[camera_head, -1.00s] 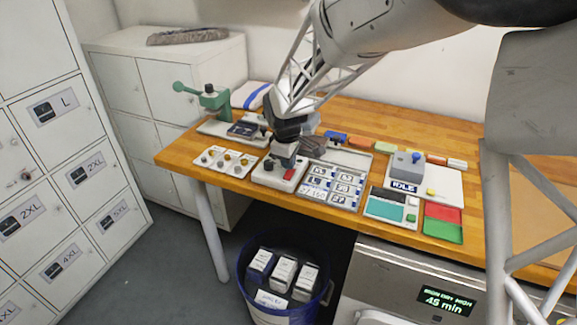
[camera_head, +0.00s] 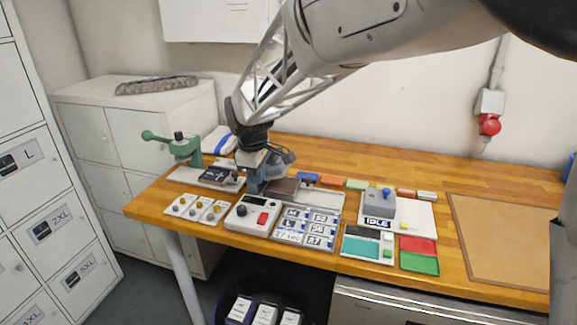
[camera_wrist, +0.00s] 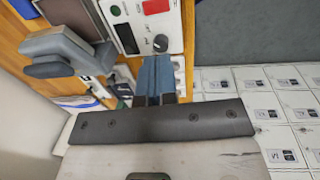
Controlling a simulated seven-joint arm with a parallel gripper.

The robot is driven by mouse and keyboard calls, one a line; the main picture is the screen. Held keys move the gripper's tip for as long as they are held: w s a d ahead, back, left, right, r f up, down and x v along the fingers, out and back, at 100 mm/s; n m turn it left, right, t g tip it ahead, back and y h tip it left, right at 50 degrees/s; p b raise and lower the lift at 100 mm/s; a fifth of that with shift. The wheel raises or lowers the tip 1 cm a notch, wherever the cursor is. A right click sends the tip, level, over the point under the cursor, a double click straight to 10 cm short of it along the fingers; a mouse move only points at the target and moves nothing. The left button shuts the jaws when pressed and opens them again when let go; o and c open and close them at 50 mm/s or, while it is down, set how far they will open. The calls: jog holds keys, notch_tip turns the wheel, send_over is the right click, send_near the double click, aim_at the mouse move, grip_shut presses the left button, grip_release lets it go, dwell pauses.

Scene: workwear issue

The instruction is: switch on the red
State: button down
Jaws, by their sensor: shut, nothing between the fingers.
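A white control box (camera_head: 236,222) stands near the table's front edge. It carries a red switch (camera_head: 262,218), a black knob (camera_head: 242,211) and a small dark display. The red switch (camera_wrist: 155,6) is at the top edge of the wrist view, partly cut off, with the knob (camera_wrist: 161,43) nearer the fingers. Whether the switch is on or off I cannot tell. My gripper (camera_head: 254,190) is shut and empty, just behind the box on its left side. In the wrist view its blue-grey fingers (camera_wrist: 155,62) point toward the knob end; contact cannot be told.
A green lever press (camera_head: 184,149) stands behind left. A plate of small knobs (camera_head: 196,209) is left of the box, a tray of labelled tiles (camera_head: 307,228) right. Further right are a grey IDLE unit (camera_head: 379,206) and red and green pads (camera_head: 418,250). A red fitting (camera_head: 489,124) is on the wall.

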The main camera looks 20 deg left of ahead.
aim_at(265, 214)
jog(key=shift+w+d, duration=0.1)
jog(key=shift+w, duration=0.6)
jog(key=shift+f, duration=0.15)
jog(key=f, duration=0.4)
jog(key=w+f, duration=0.1)
jog(key=f, duration=0.4)
jog(key=w+f, duration=0.1)
jog(key=f, duration=0.3)
jog(key=shift+f, duration=0.35)
jog(key=shift+f, duration=0.2)
